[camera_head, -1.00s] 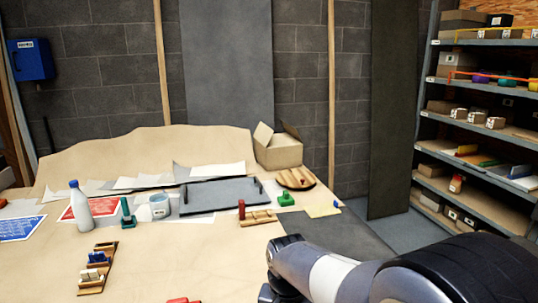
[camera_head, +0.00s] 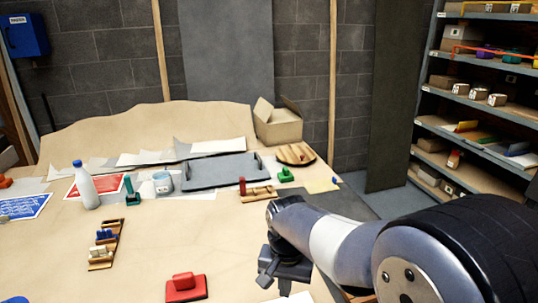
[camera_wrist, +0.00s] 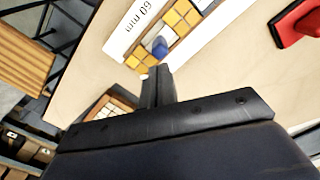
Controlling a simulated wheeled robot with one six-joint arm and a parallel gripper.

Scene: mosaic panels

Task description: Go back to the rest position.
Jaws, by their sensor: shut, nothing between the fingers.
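My gripper (camera_head: 277,282) is low over the front right part of the table in the head view, with my arm reaching in from the right. In the wrist view its black fingers (camera_wrist: 158,75) are together with nothing between them. Beyond the fingertips lies a panel of yellow tiles (camera_wrist: 182,17) with a small blue piece (camera_wrist: 157,46) on it. I cannot tell whether the fingers touch the panel.
A red handled block (camera_head: 186,287) is on the table left of my gripper; it also shows in the wrist view (camera_wrist: 303,22). A wooden rack (camera_head: 104,244), a white bottle (camera_head: 86,187) and a grey tray (camera_head: 218,171) stand farther off. Shelves (camera_head: 490,105) rise at right.

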